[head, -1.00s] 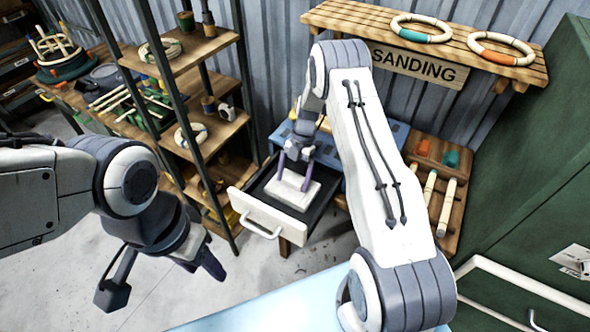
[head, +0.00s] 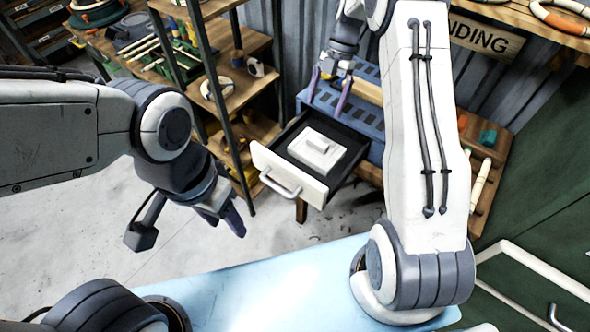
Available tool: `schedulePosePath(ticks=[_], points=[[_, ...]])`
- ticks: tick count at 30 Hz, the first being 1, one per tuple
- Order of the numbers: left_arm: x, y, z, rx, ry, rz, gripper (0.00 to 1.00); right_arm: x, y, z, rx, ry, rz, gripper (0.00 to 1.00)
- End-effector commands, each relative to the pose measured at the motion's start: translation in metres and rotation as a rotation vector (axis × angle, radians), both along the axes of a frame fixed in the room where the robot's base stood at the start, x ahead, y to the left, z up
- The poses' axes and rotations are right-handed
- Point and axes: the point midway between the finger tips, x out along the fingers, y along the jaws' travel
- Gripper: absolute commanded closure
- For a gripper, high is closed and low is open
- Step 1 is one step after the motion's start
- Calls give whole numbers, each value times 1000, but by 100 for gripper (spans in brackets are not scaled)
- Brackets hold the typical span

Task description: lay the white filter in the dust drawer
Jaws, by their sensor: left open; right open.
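The white filter (head: 317,149), a pale block with a raised grip on top, lies inside the open dust drawer (head: 292,181). The drawer has a dark inside, a cream front and a white handle, and sticks out from a blue slotted unit (head: 369,122). My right gripper (head: 328,90) is open and empty above the back of the drawer, apart from the filter. My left gripper (head: 226,226) is open and empty, low over the floor to the left of the drawer.
A wooden shelf rack (head: 232,90) with dark posts stands left of the drawer. A wooden rack with sanding tools (head: 483,180) is at the right, beside a green cabinet (head: 540,190). Grey floor (head: 80,235) is open at the left.

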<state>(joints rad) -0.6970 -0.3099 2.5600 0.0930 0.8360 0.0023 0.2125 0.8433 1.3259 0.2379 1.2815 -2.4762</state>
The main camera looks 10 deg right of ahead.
Motion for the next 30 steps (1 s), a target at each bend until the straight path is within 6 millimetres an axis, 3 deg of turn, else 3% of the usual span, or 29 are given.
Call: schedulePosePath(ticks=[5, 8, 12, 15, 19, 24, 30], points=[[0, 0, 0, 0, 0, 0, 50, -32, 74, 46, -132, 38, -220, 0], [0, 0, 0, 0, 0, 0, 50, -65, 114, 68, -210, 55, -391, 0], [0, 0, 0, 0, 0, 0, 50, -121, 158, 92, -294, 58, -638, 0], [0, 0, 0, 0, 0, 0, 50, -165, 179, 103, -334, 55, -816, 0], [0, 0, 0, 0, 0, 0, 50, -225, 194, 109, -358, 55, -1050, 0], [0, 0, 0, 0, 0, 0, 50, -288, 194, 105, -355, 69, -1308, 0], [0, 0, 0, 0, 0, 0, 50, -322, 187, 98, -342, 90, -1471, 0]])
